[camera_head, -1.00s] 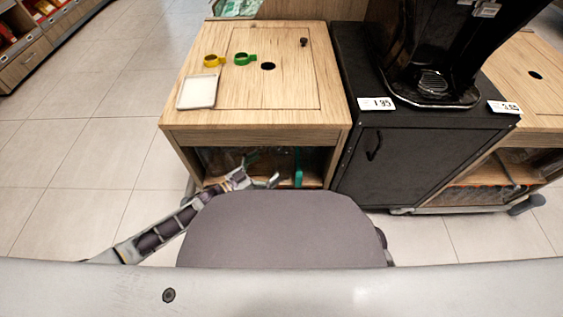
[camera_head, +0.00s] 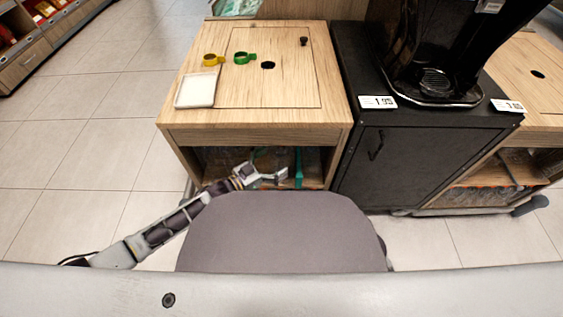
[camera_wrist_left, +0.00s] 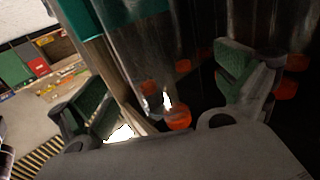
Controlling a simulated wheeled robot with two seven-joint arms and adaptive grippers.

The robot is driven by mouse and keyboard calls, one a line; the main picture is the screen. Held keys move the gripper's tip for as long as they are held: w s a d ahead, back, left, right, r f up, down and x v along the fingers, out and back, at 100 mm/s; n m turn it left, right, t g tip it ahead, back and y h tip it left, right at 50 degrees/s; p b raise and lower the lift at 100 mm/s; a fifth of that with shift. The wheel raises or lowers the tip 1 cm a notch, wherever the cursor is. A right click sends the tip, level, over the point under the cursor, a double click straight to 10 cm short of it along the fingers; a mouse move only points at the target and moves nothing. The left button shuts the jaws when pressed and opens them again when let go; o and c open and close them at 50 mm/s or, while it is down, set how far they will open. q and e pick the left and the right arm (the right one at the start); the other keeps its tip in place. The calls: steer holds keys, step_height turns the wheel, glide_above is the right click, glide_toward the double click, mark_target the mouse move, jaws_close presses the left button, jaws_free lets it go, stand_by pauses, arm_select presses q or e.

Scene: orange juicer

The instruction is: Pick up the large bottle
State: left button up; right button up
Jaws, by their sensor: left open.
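My left gripper (camera_head: 270,175) is at the open front of the wooden cabinet's lower shelf, left of a teal upright strip (camera_head: 298,168). In the left wrist view its two green-padded fingers (camera_wrist_left: 168,98) are spread apart. A clear bottle with an orange cap (camera_wrist_left: 177,119) shows in the gap between them, apparently not gripped. Several other clear bottles with orange caps (camera_wrist_left: 287,89) stand behind and beside the right finger. Which of them is the large one I cannot tell. In the head view the bottles (camera_head: 222,157) are dim and partly hidden by my arm. My right gripper is not in view.
A black cabinet (camera_head: 385,160) with a juicer (camera_head: 430,60) stands to the right. Floor is clear on the left.

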arm_select(q)
steer(key=shift+b+x, duration=0.35)
steer(key=shift+x, duration=0.4)
steer(key=shift+b+x, duration=0.4)
steer(key=shift+x, duration=0.7)
steer(key=shift+w+a, duration=0.1)
steer(key=shift+c, duration=0.4)
steer(key=c, duration=1)
steer(key=shift+r, duration=0.1)
